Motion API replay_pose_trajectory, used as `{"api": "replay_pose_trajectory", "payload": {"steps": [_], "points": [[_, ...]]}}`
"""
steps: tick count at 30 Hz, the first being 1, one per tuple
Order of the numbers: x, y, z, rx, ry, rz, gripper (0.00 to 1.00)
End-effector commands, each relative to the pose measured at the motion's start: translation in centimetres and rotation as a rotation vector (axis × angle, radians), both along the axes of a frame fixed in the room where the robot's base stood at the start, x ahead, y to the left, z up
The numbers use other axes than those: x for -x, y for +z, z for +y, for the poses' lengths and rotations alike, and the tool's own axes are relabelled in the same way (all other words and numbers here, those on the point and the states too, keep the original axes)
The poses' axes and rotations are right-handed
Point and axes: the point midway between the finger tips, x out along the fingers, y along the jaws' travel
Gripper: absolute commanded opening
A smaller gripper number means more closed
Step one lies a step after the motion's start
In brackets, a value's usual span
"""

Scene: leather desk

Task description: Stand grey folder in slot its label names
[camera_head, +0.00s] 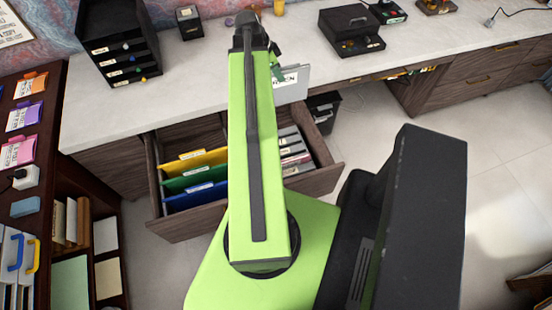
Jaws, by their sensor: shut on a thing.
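A grey folder (292,90) is held upright above the front edge of the counter, just right of my arm. Its white label is partly hidden on the left; the visible letters seem to read "EEN". My gripper (277,68) is shut on the folder's upper left part, and the arm partly covers it. Below, an open drawer (178,228) holds a yellow folder (207,160), a green folder (180,184) and a blue folder (193,198), spaced front to back with small labels on top. My arm hides the drawer's middle.
Grey labelled pieces (291,147) fill the drawer's right part. A black bin (323,107) stands on the floor beyond it. The counter (215,85) bears a black drawer unit (118,50) at left and a black box (350,30) at right. A dark shelf stands at far left.

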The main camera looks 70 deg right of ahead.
Motion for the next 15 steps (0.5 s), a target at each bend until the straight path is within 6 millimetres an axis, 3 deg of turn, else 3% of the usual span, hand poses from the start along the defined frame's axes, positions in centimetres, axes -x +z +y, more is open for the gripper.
{"api": "replay_pose_trajectory", "payload": {"steps": [5,8,15], "points": [[0.3,-2.9,-0.2,0.0,-0.004,0.0,0.0],[0.3,-6.2,-0.2,0.0,-0.005,0.0,0.0],[0.3,-17.0,-0.2,-0.001,-0.006,0.001,0.0]]}}
